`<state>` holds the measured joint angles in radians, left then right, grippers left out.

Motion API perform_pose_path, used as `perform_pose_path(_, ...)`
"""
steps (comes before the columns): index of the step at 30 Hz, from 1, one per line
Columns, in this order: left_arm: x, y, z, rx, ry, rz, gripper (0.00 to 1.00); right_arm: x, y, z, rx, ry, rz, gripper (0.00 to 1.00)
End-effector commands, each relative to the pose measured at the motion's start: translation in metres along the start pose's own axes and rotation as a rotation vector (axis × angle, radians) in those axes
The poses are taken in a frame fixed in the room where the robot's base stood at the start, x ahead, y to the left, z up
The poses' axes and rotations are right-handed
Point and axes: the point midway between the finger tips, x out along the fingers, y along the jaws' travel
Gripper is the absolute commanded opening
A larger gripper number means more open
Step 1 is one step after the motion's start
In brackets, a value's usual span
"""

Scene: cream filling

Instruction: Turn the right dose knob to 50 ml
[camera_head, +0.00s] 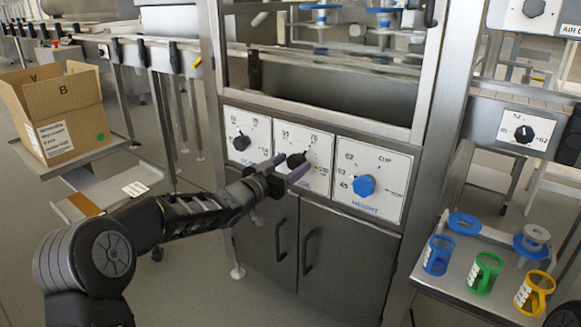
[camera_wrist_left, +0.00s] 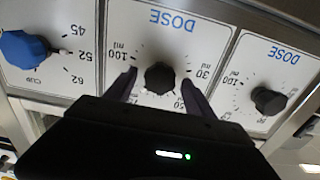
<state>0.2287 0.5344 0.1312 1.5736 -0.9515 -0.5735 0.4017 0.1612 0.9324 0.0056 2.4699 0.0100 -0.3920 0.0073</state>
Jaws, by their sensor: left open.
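The right dose knob (camera_head: 296,160) is black and sits on the middle white panel of the machine. It also shows in the left wrist view (camera_wrist_left: 160,77), where the picture is upside down and its scale reads 30, 50 and 100 ml. My left gripper (camera_head: 283,168) is open in front of this panel. In the left wrist view its dark fingertips (camera_wrist_left: 157,90) lie on either side of the knob, with no clear contact. Where the knob's pointer stands I cannot tell. My right gripper is in neither view.
Cabinet doors with handles (camera_head: 309,250) are below. A cardboard box (camera_head: 58,112) stands at left. Coloured cups (camera_head: 484,272) stand on a side shelf at right.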

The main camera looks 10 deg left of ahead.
Motion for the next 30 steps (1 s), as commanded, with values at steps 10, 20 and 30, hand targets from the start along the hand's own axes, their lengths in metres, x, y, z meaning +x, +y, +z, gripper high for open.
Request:
perform_pose_path(10,0.0000,0.0003,-0.0003,0.000,0.000,0.001,0.52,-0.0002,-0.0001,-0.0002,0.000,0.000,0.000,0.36)
perform_pose_path(20,-0.0001,0.0003,-0.0003,0.000,0.000,0.001,0.25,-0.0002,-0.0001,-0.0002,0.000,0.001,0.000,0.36)
perform_pose_path(30,-0.0001,0.0002,-0.0002,0.000,0.000,0.000,0.00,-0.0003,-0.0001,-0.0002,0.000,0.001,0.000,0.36)
